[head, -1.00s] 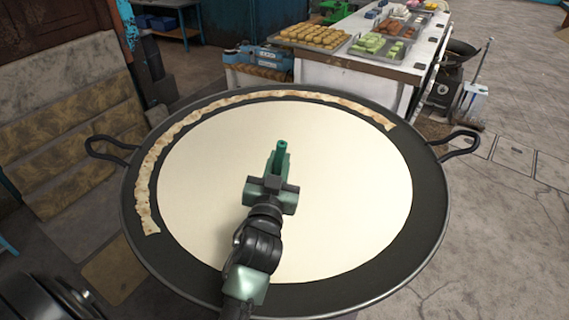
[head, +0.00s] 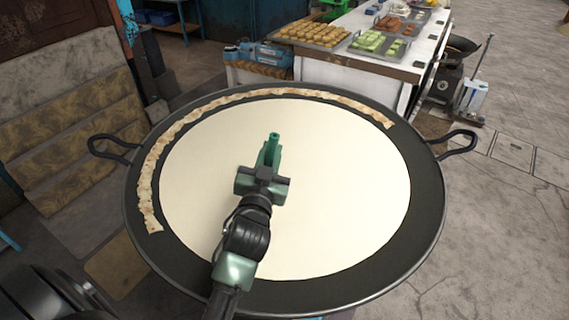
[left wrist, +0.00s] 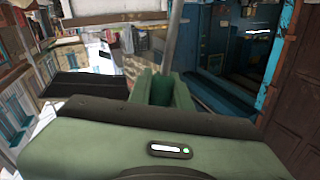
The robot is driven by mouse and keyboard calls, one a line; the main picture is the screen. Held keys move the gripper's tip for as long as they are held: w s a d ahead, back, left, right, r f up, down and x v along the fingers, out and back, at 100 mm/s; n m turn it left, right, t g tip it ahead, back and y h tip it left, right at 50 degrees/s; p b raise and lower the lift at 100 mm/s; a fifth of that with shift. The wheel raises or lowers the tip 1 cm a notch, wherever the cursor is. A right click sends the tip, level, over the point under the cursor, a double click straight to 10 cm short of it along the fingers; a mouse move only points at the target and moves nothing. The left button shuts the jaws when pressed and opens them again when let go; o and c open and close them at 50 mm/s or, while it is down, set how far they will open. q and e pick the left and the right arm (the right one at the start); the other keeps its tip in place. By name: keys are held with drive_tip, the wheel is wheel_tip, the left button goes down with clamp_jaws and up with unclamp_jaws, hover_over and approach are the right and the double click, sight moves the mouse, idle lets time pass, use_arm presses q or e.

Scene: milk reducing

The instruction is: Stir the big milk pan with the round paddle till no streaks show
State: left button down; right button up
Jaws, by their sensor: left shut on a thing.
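The big milk pan (head: 420,230) is wide, dark and shallow, with a loop handle at each side. Smooth cream-coloured milk (head: 340,180) fills its middle, and I see no streaks on it. A pale, browned crust (head: 172,133) curves along the pan's left and back inner slope. My left gripper (head: 271,150) is green and hangs over the milk, left of the middle. In the left wrist view its fingers (left wrist: 168,88) are shut around a thin grey rod (left wrist: 173,38), which looks like the paddle's handle. The paddle's round head is not visible. My right gripper is not in view.
A white table (head: 370,75) behind the pan bears trays of sweets (head: 312,36). A blue machine (head: 258,55) stands left of it. A small burner stand (head: 443,85) is at the right. Patterned steps (head: 65,130) lie to the left. Stone floor (head: 510,220) is clear at the right.

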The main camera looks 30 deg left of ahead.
use_arm(q)
wheel_tip(320, 180, up, 8)
drive_tip(key=p, duration=0.6)
drive_tip(key=shift+f, duration=0.25)
wheel_tip(320, 180, up, 4)
drive_tip(key=shift+f+p, duration=0.25)
drive_tip(key=shift+p, duration=0.95)
drive_tip(key=shift+f, duration=0.15)
